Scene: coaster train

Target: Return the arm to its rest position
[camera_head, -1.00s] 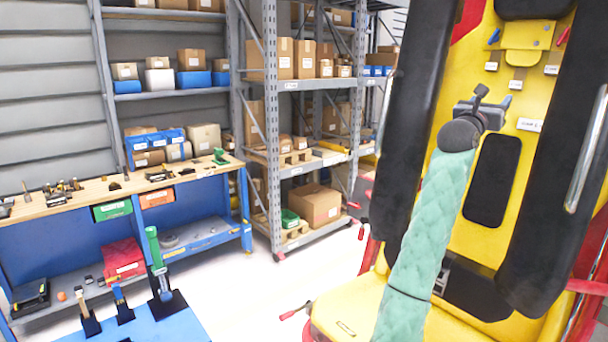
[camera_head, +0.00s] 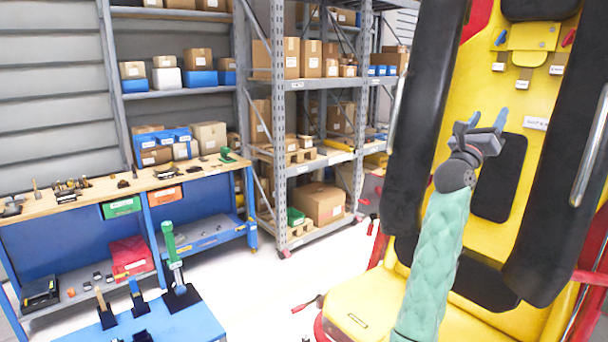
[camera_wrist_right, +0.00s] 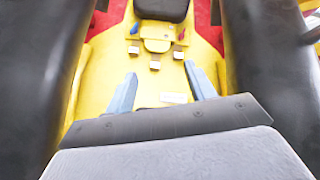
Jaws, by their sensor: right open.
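My right arm, in a green padded sleeve, rises in front of the yellow coaster seat (camera_head: 375,312) in the head view. My right gripper (camera_head: 489,118) is open and empty, in front of the seat's backrest between its black padded restraints (camera_head: 424,120). In the right wrist view the two blue-grey fingers (camera_wrist_right: 161,90) stand wide apart with only the yellow backrest (camera_wrist_right: 150,80) behind them. No contact with the seat can be made out. My left gripper is not in view.
A blue tool stand (camera_head: 190,325) with several upright handles is at the lower left. A workbench (camera_head: 90,198) with tools stands behind it. Grey shelves (camera_head: 282,150) hold cardboard boxes. White floor (camera_head: 262,290) lies clear between the stand and the seat.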

